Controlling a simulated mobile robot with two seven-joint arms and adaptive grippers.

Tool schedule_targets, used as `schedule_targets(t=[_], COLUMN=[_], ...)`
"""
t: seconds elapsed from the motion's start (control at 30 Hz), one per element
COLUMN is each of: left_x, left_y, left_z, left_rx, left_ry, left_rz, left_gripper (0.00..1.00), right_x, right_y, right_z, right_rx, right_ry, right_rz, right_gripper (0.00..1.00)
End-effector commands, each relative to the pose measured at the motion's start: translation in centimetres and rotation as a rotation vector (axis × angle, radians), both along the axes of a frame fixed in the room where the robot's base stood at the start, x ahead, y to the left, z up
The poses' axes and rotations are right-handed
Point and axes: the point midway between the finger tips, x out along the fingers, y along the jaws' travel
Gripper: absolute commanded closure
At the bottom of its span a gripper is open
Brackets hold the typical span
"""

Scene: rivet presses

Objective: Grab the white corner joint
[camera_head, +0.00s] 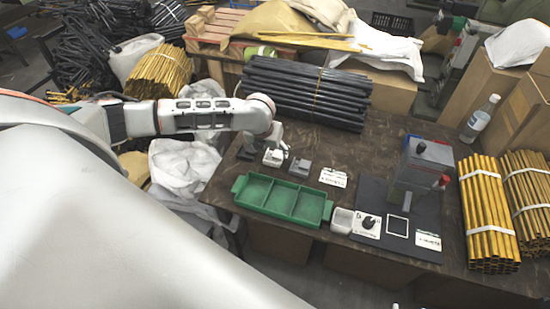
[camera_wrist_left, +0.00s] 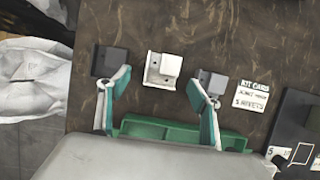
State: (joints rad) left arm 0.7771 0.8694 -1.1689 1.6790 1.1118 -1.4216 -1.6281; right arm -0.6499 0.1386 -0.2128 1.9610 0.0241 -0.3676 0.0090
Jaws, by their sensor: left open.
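The white corner joint (camera_head: 273,157) lies on the dark brown table under my left gripper (camera_head: 277,141). In the left wrist view the white joint (camera_wrist_left: 160,69) sits between a black joint (camera_wrist_left: 109,61) and a grey joint (camera_wrist_left: 212,82). My left gripper (camera_wrist_left: 159,82) is open and empty there, with one finger on each side of the white joint's position and their tips near its lower edge. The fingers do not hold it; how high they are above the table I cannot tell. My right gripper is not in view.
A green divided tray (camera_head: 283,198) stands just in front of the joints. A kit card (camera_head: 333,178) lies to their right, with a grey press (camera_head: 411,168) beyond. Black tubes (camera_head: 305,92) lie behind; yellow tube bundles (camera_head: 487,215) lie at the right.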

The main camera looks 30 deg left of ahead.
Motion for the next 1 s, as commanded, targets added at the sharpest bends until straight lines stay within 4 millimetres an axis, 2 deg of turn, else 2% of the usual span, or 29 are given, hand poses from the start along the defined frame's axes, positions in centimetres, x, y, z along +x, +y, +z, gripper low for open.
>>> schedule_targets(t=[0.3, 0.6, 0.63, 0.77, 1.0], left_x=[1.8, 2.0, 2.0, 2.0, 2.0], left_y=[0.0, 0.1, 0.1, 0.1, 0.1], left_z=[-3.9, -4.2, -4.2, -4.2, -4.2], left_rx=[0.0, 0.0, 0.0, 0.0, 0.0], left_ry=[0.0, -0.002, -0.002, -0.002, -0.002], left_rz=[0.001, 0.0, 0.0, 0.0, 0.0], left_gripper=[0.36, 0.36, 0.41, 0.75, 0.76], right_x=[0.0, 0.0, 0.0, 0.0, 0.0], right_y=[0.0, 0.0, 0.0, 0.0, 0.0], right_z=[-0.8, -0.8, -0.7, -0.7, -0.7], right_rx=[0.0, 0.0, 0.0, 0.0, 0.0], right_ry=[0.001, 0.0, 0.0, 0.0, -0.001], right_rz=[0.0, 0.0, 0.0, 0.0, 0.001], right_gripper=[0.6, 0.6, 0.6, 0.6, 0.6])
